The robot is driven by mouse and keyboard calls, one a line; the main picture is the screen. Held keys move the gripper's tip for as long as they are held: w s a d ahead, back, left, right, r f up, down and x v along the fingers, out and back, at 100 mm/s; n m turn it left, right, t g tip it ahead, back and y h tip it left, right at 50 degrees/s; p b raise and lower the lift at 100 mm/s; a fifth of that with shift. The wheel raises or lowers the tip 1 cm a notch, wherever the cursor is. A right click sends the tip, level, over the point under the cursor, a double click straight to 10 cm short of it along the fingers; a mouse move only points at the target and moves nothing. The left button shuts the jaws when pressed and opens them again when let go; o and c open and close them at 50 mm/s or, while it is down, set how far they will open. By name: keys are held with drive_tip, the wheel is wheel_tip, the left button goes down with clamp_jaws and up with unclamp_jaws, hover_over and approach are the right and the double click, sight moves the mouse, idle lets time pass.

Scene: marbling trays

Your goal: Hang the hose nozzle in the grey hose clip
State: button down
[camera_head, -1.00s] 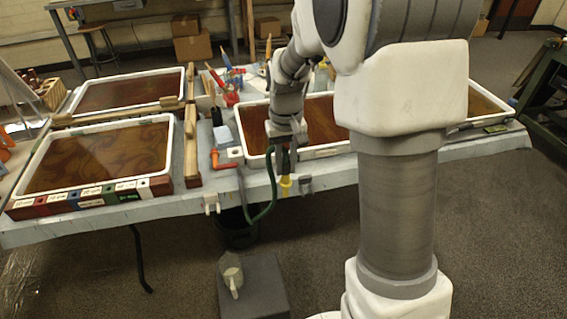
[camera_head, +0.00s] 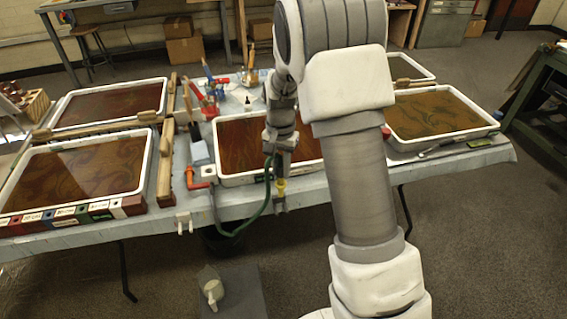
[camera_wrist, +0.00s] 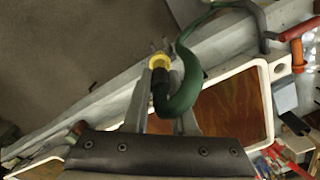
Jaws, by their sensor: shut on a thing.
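The hose nozzle, with a black body and a yellow tip (camera_head: 281,186), points down at the front edge of the table. My gripper (camera_head: 277,168) is shut on it from above. In the wrist view the yellow tip (camera_wrist: 159,62) sticks out beyond the fingers of my gripper (camera_wrist: 162,108), with the green hose (camera_wrist: 188,72) curving up beside it. The grey hose clip (camera_head: 279,204) is on the table's front edge, directly below the yellow tip in the head view. I cannot tell whether the tip is inside the clip or just above it.
The green hose hangs in a loop (camera_head: 245,228) below the table edge. A red-orange pipe fitting (camera_head: 199,184) and a pale clip (camera_head: 184,222) are to the left. The middle marbling tray (camera_head: 230,179) lies just behind my gripper. A dark bucket stands under the table.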

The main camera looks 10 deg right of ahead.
sight(281, 193)
drive_tip(key=shift+w+f+m, duration=0.45)
drive_tip(key=shift+w+m, duration=0.05)
drive_tip(key=shift+m, duration=0.4)
drive_tip(key=shift+f, duration=0.25)
drive_tip(key=shift+f+b, duration=3.1)
drive_tip(key=shift+f, duration=2.05)
drive_tip(key=c, duration=0.6)
unclamp_jaws()
drive_tip(key=shift+c, duration=0.2)
drive_tip(key=shift+r, duration=0.15)
